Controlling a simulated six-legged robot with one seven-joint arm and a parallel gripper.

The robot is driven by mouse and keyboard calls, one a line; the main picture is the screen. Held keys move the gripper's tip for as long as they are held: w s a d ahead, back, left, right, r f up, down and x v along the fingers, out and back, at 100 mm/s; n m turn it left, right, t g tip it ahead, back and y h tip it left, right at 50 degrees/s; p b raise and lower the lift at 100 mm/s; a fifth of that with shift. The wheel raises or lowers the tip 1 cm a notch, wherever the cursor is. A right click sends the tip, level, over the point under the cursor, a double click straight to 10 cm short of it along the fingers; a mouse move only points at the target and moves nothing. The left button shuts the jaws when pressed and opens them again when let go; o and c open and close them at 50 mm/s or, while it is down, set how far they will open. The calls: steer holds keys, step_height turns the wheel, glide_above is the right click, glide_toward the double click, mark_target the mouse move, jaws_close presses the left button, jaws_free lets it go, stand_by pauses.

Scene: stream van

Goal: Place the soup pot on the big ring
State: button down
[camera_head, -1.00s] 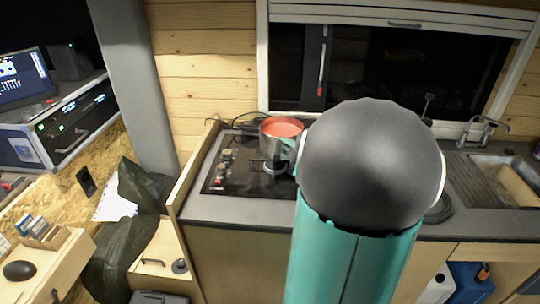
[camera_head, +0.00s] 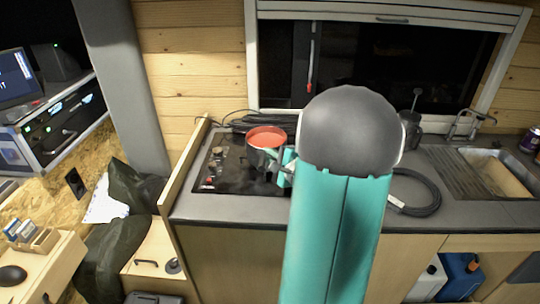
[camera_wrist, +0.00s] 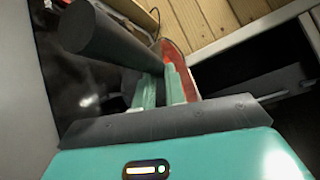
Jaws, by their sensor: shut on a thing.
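The soup pot (camera_head: 264,140) is a metal pot with red-orange soup in it, over the back right of the black hob (camera_head: 225,178). In the wrist view its red inside (camera_wrist: 172,58) shows behind the fingers, and a thick dark handle (camera_wrist: 110,38) runs toward the camera. My gripper (camera_wrist: 160,88) has teal fingers, closed on the pot's handle. In the head view the gripper (camera_head: 284,166) is at the pot's right side, partly hidden by my arm. The big ring is not clearly visible; I cannot tell whether the pot touches a burner.
A wooden side panel (camera_head: 186,172) borders the counter on the left. Dark cables lie behind the hob. A coiled black hose (camera_head: 432,190) and a sink (camera_head: 500,175) are to the right.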

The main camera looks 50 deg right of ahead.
steer(key=c, duration=1.5)
jaws_free()
steer(key=shift+o, duration=0.2)
